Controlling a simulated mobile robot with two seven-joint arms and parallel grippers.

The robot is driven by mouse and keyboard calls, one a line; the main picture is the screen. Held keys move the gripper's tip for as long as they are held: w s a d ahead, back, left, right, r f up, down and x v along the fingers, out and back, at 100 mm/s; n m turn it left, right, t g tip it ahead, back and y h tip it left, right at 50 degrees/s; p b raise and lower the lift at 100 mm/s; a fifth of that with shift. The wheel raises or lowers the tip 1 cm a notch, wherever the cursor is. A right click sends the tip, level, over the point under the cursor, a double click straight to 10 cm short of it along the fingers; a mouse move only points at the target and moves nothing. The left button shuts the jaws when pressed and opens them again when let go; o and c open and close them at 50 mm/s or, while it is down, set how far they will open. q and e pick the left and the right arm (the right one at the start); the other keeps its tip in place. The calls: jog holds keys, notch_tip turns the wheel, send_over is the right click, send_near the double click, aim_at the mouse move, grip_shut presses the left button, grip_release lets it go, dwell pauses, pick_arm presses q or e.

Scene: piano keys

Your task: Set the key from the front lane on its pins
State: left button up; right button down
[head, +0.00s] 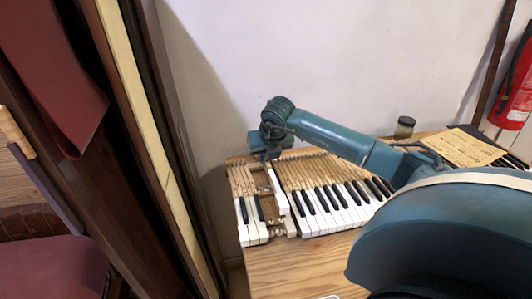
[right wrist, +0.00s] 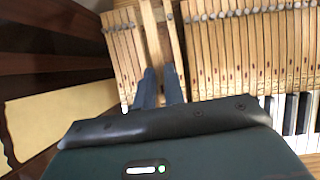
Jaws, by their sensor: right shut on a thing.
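My right gripper (head: 268,157) is shut on a wooden key with a white front (head: 279,194), over the gap in the keyboard. In the right wrist view, my right gripper's fingers (right wrist: 160,88) close around the key's wooden shaft (right wrist: 151,38). The key looks roughly in line with its neighbours, its white front over the gap. The gap shows bare key frame (head: 287,226) in front. I cannot tell whether the key touches its pins, which are hidden or too small to make out. My left gripper is not in view.
A few keys (head: 246,222) stand left of the gap. A long row of keys (head: 335,208) stands to its right, under my right arm. A jar (head: 404,127) and a paper sheet (head: 466,147) lie farther right.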

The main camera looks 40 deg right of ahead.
aim_at(266, 162)
jog(key=shift+f+b, duration=0.8)
jog(key=shift+f, duration=0.7)
jog(key=shift+f+b, duration=0.95)
jog(key=shift+f, duration=0.4)
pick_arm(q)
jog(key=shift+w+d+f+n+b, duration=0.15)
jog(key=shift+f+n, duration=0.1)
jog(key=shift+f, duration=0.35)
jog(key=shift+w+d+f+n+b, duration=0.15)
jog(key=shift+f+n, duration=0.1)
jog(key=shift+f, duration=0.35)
pick_arm(e)
jog(key=shift+f, duration=0.4)
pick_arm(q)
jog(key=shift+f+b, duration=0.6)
pick_arm(e)
jog(key=shift+w, duration=0.1)
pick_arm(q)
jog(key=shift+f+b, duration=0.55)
pick_arm(e)
jog(key=shift+f, duration=0.65)
jog(key=c, duration=1.8)
grip_release()
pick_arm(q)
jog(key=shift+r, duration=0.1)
pick_arm(e)
jog(key=shift+r, duration=0.15)
